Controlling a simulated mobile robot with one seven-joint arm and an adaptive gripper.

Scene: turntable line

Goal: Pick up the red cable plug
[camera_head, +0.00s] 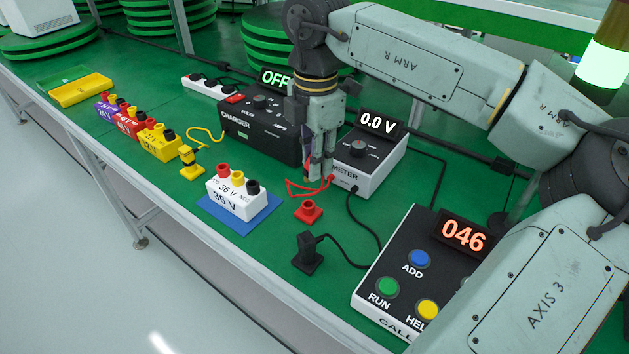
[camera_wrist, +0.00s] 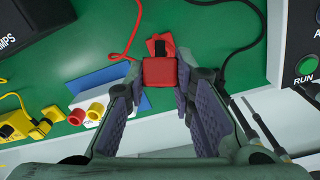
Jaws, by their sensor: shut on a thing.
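The red cable plug (camera_wrist: 158,72) sits between the fingertips of my gripper (camera_wrist: 160,88) in the wrist view, and the fingers are closed on its sides. In the head view my gripper (camera_head: 319,177) points down above the table, and its fingers mostly hide the plug. A thin red cable (camera_wrist: 126,42) runs away from the plug. A red holder (camera_head: 307,212) stands on the green table, in front of and below the fingertips. It also shows beyond the plug in the wrist view (camera_wrist: 168,42).
The black charger (camera_head: 262,135) and the meter box (camera_head: 378,165) stand close beside my gripper. A white 36 V battery (camera_head: 236,200) sits on a blue mat (camera_head: 212,208). Black (camera_head: 308,253) and yellow (camera_head: 190,160) plugs stand nearby. The call box (camera_head: 395,262) is at right.

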